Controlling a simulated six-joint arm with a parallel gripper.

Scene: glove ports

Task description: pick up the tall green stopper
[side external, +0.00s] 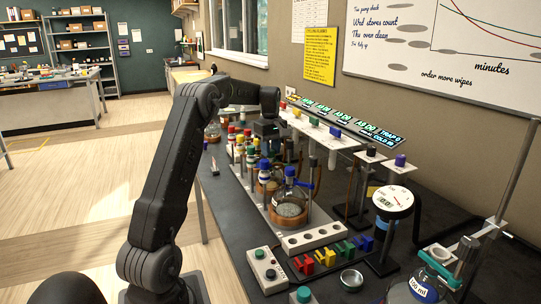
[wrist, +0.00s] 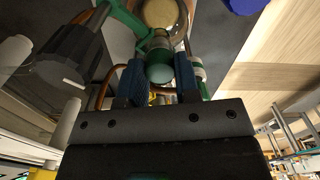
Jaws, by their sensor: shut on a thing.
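My gripper (side external: 274,148) reaches down over the rear part of the rack on the bench. In the wrist view my gripper (wrist: 159,76) has its two blue-padded fingers on either side of a green stopper (wrist: 160,71), shut on it. The stopper's pale green round end faces the camera, and a round glass vessel with amber contents (wrist: 165,12) lies just beyond it. Whether the stopper is still seated in a neck I cannot tell. In the side view the held stopper is hidden or too small to make out.
A flask with a blue stopper (side external: 289,171) stands in front of my gripper. Coloured stoppers (side external: 250,150) crowd its left. A white shelf (side external: 345,142) with more stoppers runs behind. A gauge (side external: 393,200) and control box (side external: 265,270) stand nearer the camera.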

